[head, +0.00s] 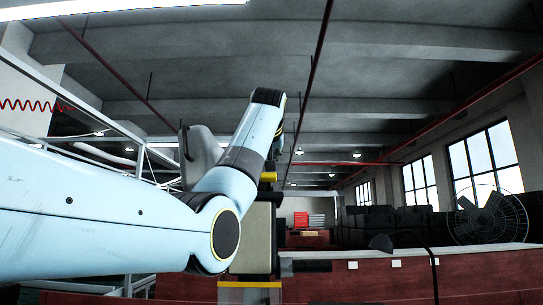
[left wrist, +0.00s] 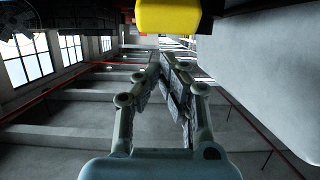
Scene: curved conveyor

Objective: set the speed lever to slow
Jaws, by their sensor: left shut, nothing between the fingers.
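A yellow block-like part (left wrist: 168,16) sits at the top edge of the left wrist view, with some red beside it. It may be the speed lever's handle, but I cannot tell, and no slow mark is visible. A small yellow part (head: 268,176) also shows in the head view, beside my raised forearm and above a beige post. My left gripper (left wrist: 165,60) is shut and empty in the left wrist view, with its fingertips just below the yellow part in the picture. I cannot tell whether they touch. My right gripper is not in view.
A large pale grey surface (left wrist: 265,55) fills the right of the left wrist view, close to the gripper. In the head view a beige post (head: 253,240) stands behind my arm. A red-fronted counter (head: 480,272) and a round wire fan (head: 488,216) are at the right.

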